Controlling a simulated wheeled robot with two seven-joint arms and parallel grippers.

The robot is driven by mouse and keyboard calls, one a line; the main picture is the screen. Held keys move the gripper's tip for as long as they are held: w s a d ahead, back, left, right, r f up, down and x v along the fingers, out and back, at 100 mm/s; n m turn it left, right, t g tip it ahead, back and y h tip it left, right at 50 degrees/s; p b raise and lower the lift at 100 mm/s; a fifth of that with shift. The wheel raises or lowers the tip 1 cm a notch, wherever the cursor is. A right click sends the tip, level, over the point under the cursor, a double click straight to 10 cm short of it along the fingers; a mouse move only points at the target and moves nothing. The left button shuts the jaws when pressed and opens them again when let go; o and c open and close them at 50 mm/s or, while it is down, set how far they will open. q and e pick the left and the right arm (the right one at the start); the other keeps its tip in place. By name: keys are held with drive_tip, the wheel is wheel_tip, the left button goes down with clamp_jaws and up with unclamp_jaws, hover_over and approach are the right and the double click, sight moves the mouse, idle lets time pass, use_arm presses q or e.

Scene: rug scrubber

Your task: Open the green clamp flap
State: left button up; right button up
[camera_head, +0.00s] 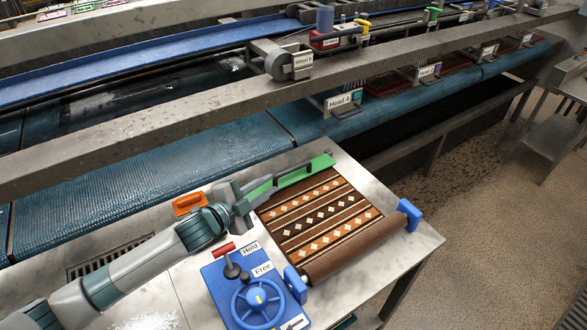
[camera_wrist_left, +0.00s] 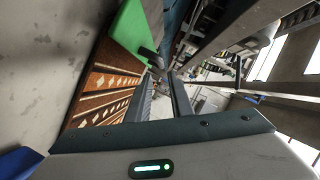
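The green clamp flap (camera_head: 303,174) lies along the back edge of the striped rug (camera_head: 318,213), with a dark bar handle (camera_head: 296,172) on its top. It looks lowered onto the rug's edge. My left gripper (camera_head: 258,188) is at the flap's left end, close to the handle. In the left wrist view the fingers (camera_wrist_left: 163,84) stand apart with a gap between them. The green flap (camera_wrist_left: 130,32) and a dark curved handle end (camera_wrist_left: 151,58) show near the left finger's tip. Whether they touch is unclear. My right gripper is in neither view.
A blue control panel (camera_head: 222,286) with a handwheel, a red-topped lever and "Hold" and "Free" labels stands left of the rug. An orange block (camera_head: 188,203) sits behind my left forearm. A grey beam (camera_head: 150,124) and blue conveyor (camera_head: 160,180) run behind the table.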

sight(288, 173)
use_arm(q)
drive_tip(key=shift+w+d, duration=0.1)
drive_tip(key=shift+w, duration=0.2)
drive_tip(key=shift+w+d+f+p, duration=0.1)
drive_tip(key=shift+w+d+p, duration=0.2)
drive_tip(key=shift+w+d, duration=0.2)
drive_tip(key=p+x, duration=0.2)
drive_tip(key=x, duration=0.8)
drive_tip(key=shift+a+f, duration=0.1)
drive_tip(key=shift+f, duration=0.05)
clamp_jaws()
